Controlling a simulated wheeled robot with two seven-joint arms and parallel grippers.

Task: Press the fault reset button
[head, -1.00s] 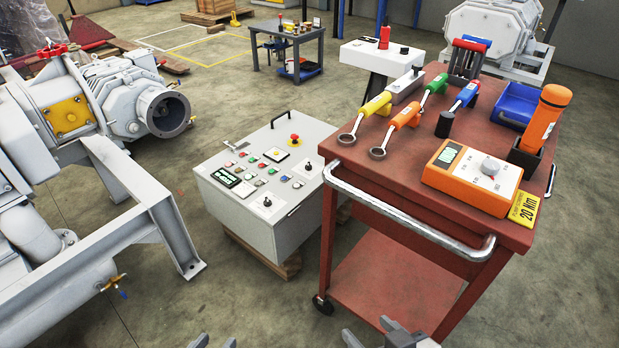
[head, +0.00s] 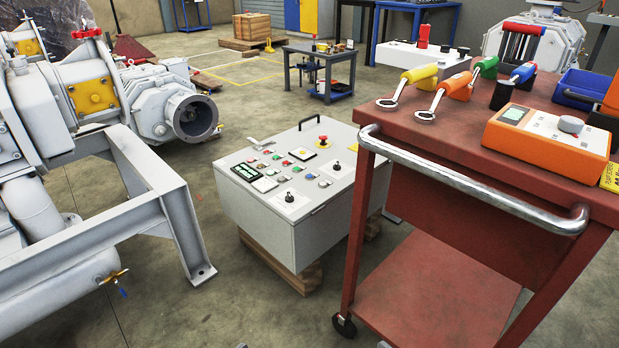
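The light grey control box (head: 300,225) stands on a wooden pallet in the middle of the head view. The labels are too small to read, so I cannot tell which is the fault reset button. Only tiny grey tips, apparently of my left gripper (head: 241,345) and my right gripper (head: 383,345), show at the bottom edge, well apart from the box. Their opening is hidden.
A red tool cart (head: 440,290) with a metal handle (head: 465,185) stands close on the right, partly hiding the box's right side. A grey pump frame (head: 165,205) stands on the left. Floor in front of the box is clear.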

